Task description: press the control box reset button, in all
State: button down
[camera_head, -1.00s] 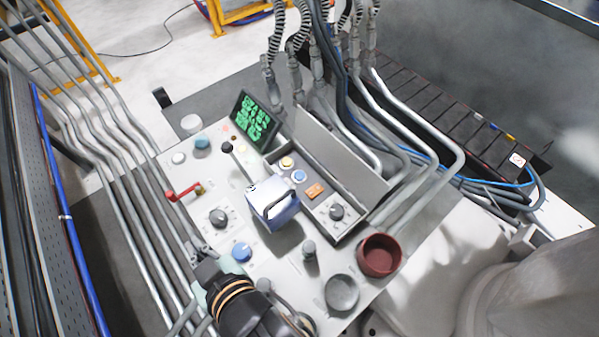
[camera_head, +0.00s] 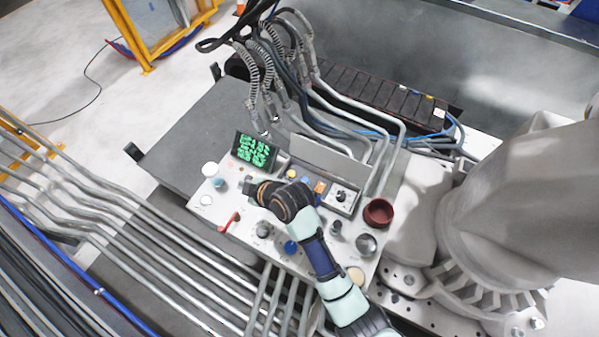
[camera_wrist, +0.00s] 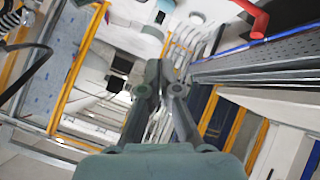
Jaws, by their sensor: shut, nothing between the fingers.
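The control box (camera_head: 345,208), a raised grey housing on the white panel, carries an orange switch (camera_head: 320,187) and a dark knob (camera_head: 341,196). A yellow button (camera_head: 292,173) shows at its left end, just beyond my wrist. My arm hides part of the box, and I cannot tell which control is the reset button. My gripper (camera_head: 249,188) is over the panel, left of the box and below the green screen (camera_head: 256,150). In the wrist view my gripper (camera_wrist: 163,68) looks shut and empty, with no clear contact on any button.
A red lever (camera_head: 229,222) stands on the panel's left side and also shows in the wrist view (camera_wrist: 257,20). A blue knob (camera_head: 290,247) and a dark red cup (camera_head: 378,212) are near my arm. Grey pipes (camera_head: 170,255) run along the left; cables rise behind.

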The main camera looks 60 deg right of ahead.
jog(key=s+d+p, duration=0.3)
jog(key=s+d, duration=0.1)
jog(key=d, duration=0.4)
jog(key=g+h+p, duration=0.1)
jog(key=p, duration=0.3)
send_over(306, 181)
notch_tip(306, 181, down, 4)
jog(key=shift+f+n, duration=0.15)
jog(key=shift+n, duration=0.15)
jog(key=shift+f, duration=0.15)
notch_tip(306, 181, down, 7)
jog(key=b, duration=0.6)
jog(key=shift+f, duration=0.2)
jog(key=shift+f+b, duration=0.55)
jog(key=shift+b, duration=0.1)
jog(key=shift+f+b, duration=0.45)
jog(key=shift+b, duration=0.15)
